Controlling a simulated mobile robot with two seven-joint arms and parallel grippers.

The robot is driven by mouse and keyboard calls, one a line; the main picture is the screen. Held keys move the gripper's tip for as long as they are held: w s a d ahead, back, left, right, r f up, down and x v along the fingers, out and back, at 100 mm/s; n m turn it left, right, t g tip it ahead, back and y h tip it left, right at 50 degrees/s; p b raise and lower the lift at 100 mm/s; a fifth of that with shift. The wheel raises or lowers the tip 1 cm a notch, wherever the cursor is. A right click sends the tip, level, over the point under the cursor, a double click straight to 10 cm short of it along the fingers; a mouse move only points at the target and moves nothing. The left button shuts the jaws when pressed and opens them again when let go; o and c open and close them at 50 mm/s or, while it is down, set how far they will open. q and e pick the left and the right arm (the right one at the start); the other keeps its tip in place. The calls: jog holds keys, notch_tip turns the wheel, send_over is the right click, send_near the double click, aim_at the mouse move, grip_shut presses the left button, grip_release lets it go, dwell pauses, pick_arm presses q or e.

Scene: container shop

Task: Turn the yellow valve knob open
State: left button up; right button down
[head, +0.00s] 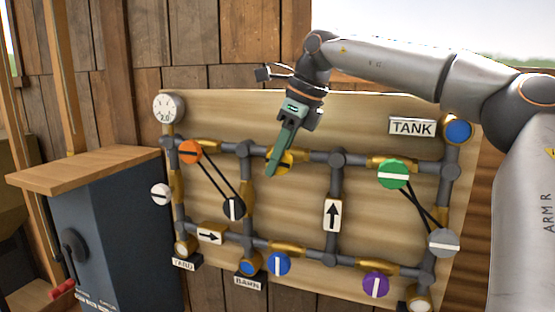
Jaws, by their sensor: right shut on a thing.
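The yellow valve knob (286,163) sits on the upper pipe of the wooden board, left of the board's middle. My right gripper (275,165), with green fingers, reaches down from above and is shut on the yellow knob. The fingers cover the knob's left part, so its marking and exact angle are largely hidden. My right arm comes in from the right, above the board. My left gripper is not in the picture.
The board (290,215) also carries an orange knob (190,152), a green knob (393,174), a purple knob (376,285), a blue knob (278,264), a gauge (168,108) and a TANK sign (412,127). A dark blue cabinet (125,240) stands at left.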

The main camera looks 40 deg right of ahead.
aim_at(286, 152)
jog(key=shift+g+h, duration=0.4)
jog(key=shift+g, duration=0.3)
jog(key=c, duration=0.8)
grip_release()
jog(key=shift+o, duration=0.2)
jog(key=v, duration=0.7)
jog(key=shift+w, duration=0.15)
jog(key=shift+r, duration=0.25)
jog(key=shift+s, duration=0.2)
